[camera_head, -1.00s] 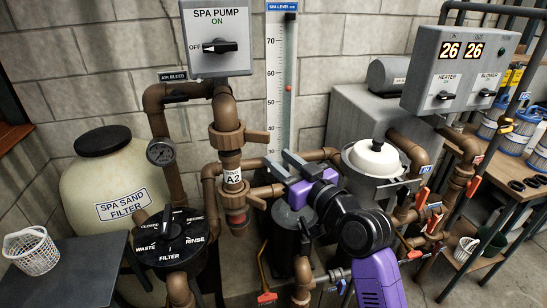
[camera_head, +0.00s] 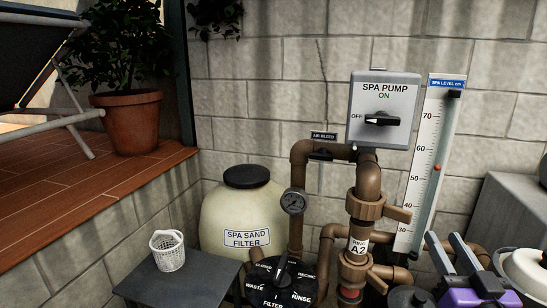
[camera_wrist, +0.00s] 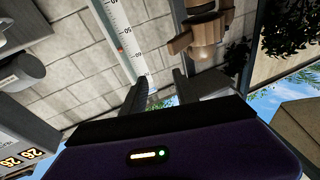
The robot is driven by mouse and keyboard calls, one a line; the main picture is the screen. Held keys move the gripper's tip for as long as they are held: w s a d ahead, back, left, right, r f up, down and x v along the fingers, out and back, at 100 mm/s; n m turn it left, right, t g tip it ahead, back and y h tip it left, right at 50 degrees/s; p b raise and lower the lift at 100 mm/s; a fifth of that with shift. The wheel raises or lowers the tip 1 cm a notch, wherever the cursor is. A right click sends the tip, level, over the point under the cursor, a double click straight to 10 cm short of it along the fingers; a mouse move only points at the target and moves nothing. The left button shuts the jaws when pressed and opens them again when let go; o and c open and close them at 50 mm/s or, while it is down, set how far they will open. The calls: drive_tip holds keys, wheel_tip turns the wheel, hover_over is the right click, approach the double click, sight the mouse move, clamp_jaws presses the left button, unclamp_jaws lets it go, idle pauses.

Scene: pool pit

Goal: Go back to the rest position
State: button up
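My gripper (camera_head: 443,237) is at the lower right of the head view, in front of the wall and to the right of the brown pipe marked A2. Its two dark fingers stand apart with nothing between them. In the wrist view my gripper (camera_wrist: 160,84) also shows two spread, empty fingers, pointing towards the wall. The purple gripper body is cut off by the bottom edge of the head view, and most of the arm is out of view.
The brown A2 pipe and valve (camera_head: 358,245) and the white lid (camera_head: 527,268) stand close to my gripper. The spa pump box (camera_head: 384,108) and level scale (camera_head: 428,165) are on the wall. A sand filter (camera_head: 245,212) and grey table (camera_head: 180,282) stand left.

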drive_tip(key=s+a+f+g, duration=0.1)
drive_tip(key=s+a+f, duration=0.3)
drive_tip(key=s, duration=0.9)
drive_tip(key=s+a+f+n+g+y, duration=0.1)
drive_tip(key=s+a+f, duration=0.4)
drive_tip(key=s, duration=0.8)
drive_tip(key=s+a+f+n+g+y, duration=0.1)
drive_tip(key=s+a+f+g, duration=0.2)
drive_tip(key=s+f, duration=0.6)
drive_tip(key=s+a, duration=0.1)
drive_tip(key=s, duration=0.3)
drive_tip(key=shift+s+a+f, duration=0.2)
drive_tip(key=shift+f, duration=0.15)
